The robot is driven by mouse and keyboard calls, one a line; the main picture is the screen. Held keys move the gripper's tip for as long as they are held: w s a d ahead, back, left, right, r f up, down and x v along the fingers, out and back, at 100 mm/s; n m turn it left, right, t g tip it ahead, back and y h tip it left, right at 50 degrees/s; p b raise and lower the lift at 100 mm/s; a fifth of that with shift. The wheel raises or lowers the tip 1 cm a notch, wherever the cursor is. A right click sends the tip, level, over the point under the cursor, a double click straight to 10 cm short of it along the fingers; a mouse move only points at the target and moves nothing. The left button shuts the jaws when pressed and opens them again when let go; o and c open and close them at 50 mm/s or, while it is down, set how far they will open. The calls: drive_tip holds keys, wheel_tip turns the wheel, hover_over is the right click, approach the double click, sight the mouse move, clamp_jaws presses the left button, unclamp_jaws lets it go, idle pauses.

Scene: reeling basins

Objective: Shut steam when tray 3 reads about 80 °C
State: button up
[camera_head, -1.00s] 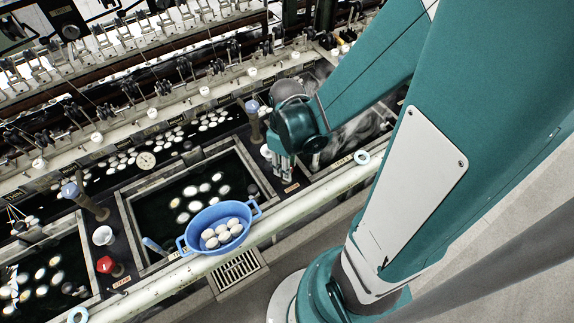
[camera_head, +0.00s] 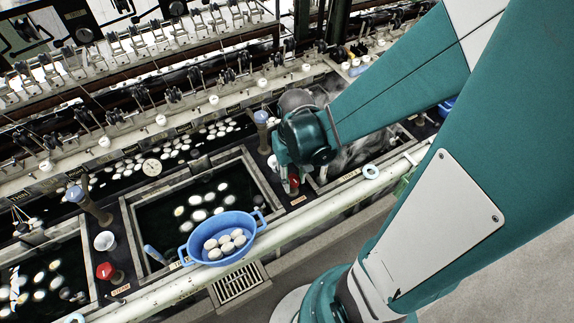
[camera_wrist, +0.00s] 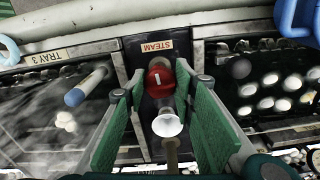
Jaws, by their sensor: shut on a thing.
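The red steam knob (camera_wrist: 158,82) with a white mark sits below the "STEAM" label (camera_wrist: 157,46) in the wrist view. My gripper (camera_wrist: 161,88) has its green-padded fingers on both sides of this knob and is shut on it. In the head view my gripper (camera_head: 289,182) reaches down to the deck, with a bit of the red knob (camera_head: 294,183) showing. Tray 3, marked by its label (camera_wrist: 47,57), is the steaming basin beside the knob. Its thermometer is hidden or outside the view, so I cannot read its temperature.
A white cup (camera_wrist: 167,122) stands right behind the knob. A blue-tipped handle (camera_wrist: 86,88) leans over tray 3. A blue basket (camera_head: 220,241) of cocoons sits on the front pipe (camera_head: 320,203). Another red knob (camera_head: 105,271) and a dial (camera_head: 151,167) are farther left.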

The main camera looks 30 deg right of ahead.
sight(293, 180)
drive_tip(key=shift+m, duration=0.6)
drive_tip(key=o, duration=0.9)
drive_tip(key=shift+r, duration=0.25)
drive_tip(key=shift+r, duration=5.75)
